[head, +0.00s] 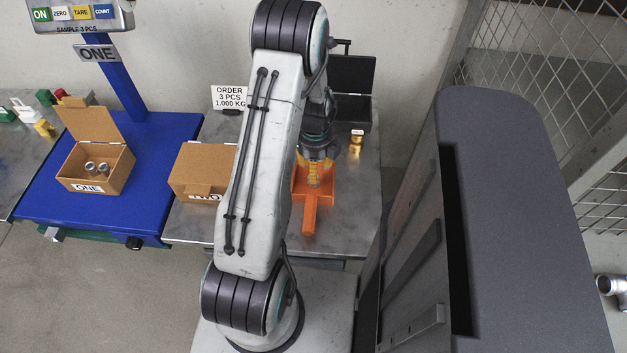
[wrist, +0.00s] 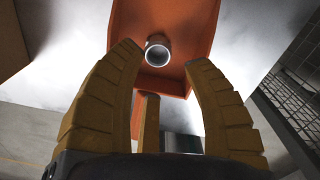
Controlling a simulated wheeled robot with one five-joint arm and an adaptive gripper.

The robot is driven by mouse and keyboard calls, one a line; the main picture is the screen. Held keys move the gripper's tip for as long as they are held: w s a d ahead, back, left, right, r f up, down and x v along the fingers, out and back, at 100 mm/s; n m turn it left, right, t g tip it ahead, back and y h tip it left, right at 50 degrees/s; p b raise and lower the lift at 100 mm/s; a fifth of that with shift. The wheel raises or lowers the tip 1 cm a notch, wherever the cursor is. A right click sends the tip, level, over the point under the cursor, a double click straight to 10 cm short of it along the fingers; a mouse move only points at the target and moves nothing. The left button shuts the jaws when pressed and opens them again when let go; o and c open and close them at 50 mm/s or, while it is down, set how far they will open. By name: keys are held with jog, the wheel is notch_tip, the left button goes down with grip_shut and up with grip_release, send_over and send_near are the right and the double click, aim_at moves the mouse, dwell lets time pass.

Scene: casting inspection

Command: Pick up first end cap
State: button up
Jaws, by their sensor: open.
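A silver, round, hollow end cap (wrist: 157,52) lies in an orange scoop-like tray (wrist: 190,28) in the wrist view. The tray also shows in the head view (head: 309,220), on the metal table with its handle toward me. My gripper (head: 314,180) is over the tray. In the wrist view its yellow fingers (wrist: 160,75) are spread apart, with the cap seen beyond and between their tips. Nothing is between the fingers. In the head view, my gripper and arm hide the tray's contents.
A cardboard box marked ONE (head: 84,178), with metal parts inside, stands on a blue scale platform (head: 165,150). Another cardboard box (head: 196,168) is partly behind my arm. An open black case (head: 350,80) and a brass weight (head: 357,140) stand behind the tray.

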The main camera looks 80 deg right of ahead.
jog(key=shift+w+d+f, duration=0.1)
jog(key=shift+w+f, duration=0.05)
jog(key=shift+f, duration=2.4)
grip_shut()
